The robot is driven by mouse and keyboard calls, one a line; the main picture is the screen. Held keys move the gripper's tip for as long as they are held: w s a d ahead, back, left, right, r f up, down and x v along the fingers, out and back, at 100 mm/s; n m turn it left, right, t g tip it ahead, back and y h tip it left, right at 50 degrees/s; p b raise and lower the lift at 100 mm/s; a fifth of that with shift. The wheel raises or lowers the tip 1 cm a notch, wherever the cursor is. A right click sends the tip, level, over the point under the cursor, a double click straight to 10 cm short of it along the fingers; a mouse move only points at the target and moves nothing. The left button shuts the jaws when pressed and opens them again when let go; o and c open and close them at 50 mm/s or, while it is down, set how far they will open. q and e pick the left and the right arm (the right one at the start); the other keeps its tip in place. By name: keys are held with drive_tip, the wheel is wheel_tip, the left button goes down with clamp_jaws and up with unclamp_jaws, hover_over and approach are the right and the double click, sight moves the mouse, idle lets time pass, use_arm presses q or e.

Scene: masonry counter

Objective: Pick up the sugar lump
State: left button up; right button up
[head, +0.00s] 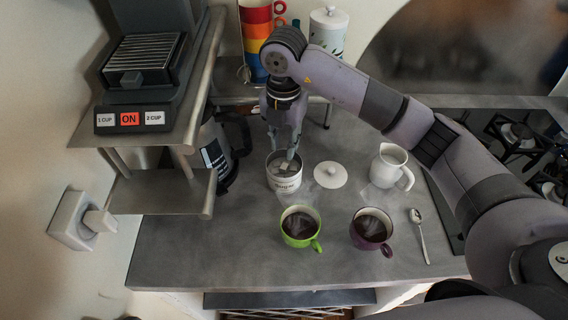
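Several white sugar lumps (284,168) lie inside an open white sugar tin (286,184) with dark lettering, on the grey counter. My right gripper (283,153) points down over the tin, its fingertips at the rim near the lumps. Its fingers look apart, with no lump visible between them. Whether a fingertip touches a lump is hard to tell. The tin's round white lid (331,175) lies on the counter to its right. My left gripper is not in view.
A green cup (299,228) and a purple cup (371,230) of dark coffee stand in front. A white milk jug (387,167) and a spoon (419,234) are to the right. A coffee machine (140,95) and dark pot (226,155) stand left. A hob (510,150) is far right.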

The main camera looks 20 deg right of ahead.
sight(284, 167)
drive_tip(key=shift+s+f, duration=0.1)
drive_tip(key=shift+f, duration=0.75)
wheel_tip(284, 167, down, 5)
drive_tip(key=p, duration=0.3)
drive_tip(key=shift+s, duration=0.1)
drive_tip(key=shift+f, duration=0.25)
drive_tip(key=shift+c, duration=0.3)
drive_tip(key=c, duration=0.4)
